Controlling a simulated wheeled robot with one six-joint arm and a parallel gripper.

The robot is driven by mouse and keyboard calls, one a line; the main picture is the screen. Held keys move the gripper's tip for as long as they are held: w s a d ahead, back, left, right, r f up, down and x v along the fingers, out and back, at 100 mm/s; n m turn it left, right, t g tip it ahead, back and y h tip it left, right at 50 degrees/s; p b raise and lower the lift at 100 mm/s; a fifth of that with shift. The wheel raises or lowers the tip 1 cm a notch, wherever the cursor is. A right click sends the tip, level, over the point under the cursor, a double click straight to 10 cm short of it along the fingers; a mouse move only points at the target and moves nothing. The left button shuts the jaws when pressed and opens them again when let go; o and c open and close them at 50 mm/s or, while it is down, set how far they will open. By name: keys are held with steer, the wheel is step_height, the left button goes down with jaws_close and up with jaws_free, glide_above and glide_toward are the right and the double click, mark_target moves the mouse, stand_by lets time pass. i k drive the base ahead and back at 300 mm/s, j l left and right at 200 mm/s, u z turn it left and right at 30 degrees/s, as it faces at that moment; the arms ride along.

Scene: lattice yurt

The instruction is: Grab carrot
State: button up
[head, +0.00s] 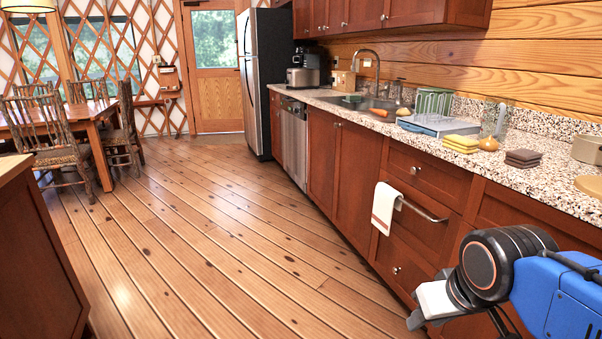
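A small orange thing that looks like the carrot (377,112) lies at the front edge of the sink on the granite counter (545,182), in the middle distance of the head view. It is small in the picture, and I cannot tell whether it rests on the rim or the counter. My arm reaches in from the lower right, low in front of the cabinets and far nearer to me than the carrot. My gripper (428,304) is at the arm's end, by the light-coloured part. Its fingers cannot be made out, so its opening does not show.
The sink (372,104) has a tall faucet (370,62). A dish rack (433,104), yellow sponges (461,141), an onion (489,143), dark coasters (523,158) and a glass jar (494,118) stand along the counter. A towel (386,207) hangs below. The wooden floor (215,235) is clear.

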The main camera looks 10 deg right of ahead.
mark_target(383, 113)
steer(key=i+z, duration=0.25)
steer(key=i, duration=0.3)
steer(key=i+j+z, duration=0.1)
steer(key=i+z, duration=0.15)
steer(key=i, duration=0.3)
steer(key=i+j, duration=0.2)
